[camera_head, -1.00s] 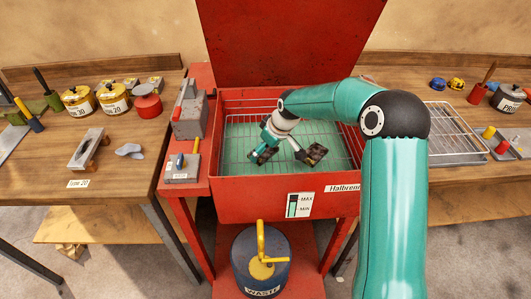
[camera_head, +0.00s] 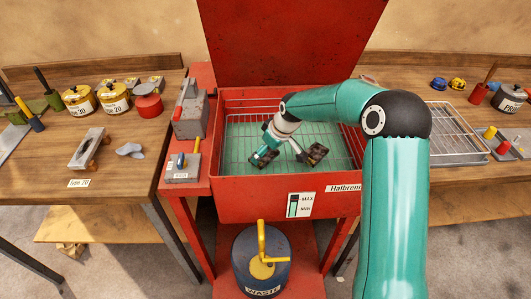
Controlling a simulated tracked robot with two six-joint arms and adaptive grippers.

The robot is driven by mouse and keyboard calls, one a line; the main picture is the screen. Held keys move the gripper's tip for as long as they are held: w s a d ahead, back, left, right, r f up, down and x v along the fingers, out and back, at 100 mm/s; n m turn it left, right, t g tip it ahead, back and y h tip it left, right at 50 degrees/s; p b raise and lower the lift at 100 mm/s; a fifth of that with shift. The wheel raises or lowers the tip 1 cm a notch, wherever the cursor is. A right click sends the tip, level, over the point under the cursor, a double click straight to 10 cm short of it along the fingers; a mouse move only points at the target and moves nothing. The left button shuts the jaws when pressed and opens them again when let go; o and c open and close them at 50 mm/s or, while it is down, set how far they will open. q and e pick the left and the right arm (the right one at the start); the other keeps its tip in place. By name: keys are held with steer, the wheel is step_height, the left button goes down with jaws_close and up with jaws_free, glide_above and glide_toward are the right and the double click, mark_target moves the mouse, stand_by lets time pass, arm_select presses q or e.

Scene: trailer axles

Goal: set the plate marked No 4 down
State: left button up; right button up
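My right gripper (camera_head: 290,157) reaches down into the open red tub (camera_head: 270,188) in the middle of the camera_head view. Its two dark-tipped fingers are spread wide over the green bottom, and I see nothing held between them. I cannot make out a plate marked No 4 anywhere. Whether the fingertips touch the wire basket (camera_head: 345,150) or the green liquid cannot be told. My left gripper is not in view.
The tub's red lid (camera_head: 290,45) stands open behind. A grey block (camera_head: 190,115) and a small grey tray (camera_head: 182,172) sit on the left ledge. A wire rack (camera_head: 455,135) lies at right. A waste can (camera_head: 262,280) stands below.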

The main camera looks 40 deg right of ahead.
steer(key=a+v, duration=0.1)
steer(key=v, duration=1)
steer(key=shift+d+b, duration=0.3)
steer(key=shift+d, duration=0.2)
steer(key=shift+s, duration=0.1)
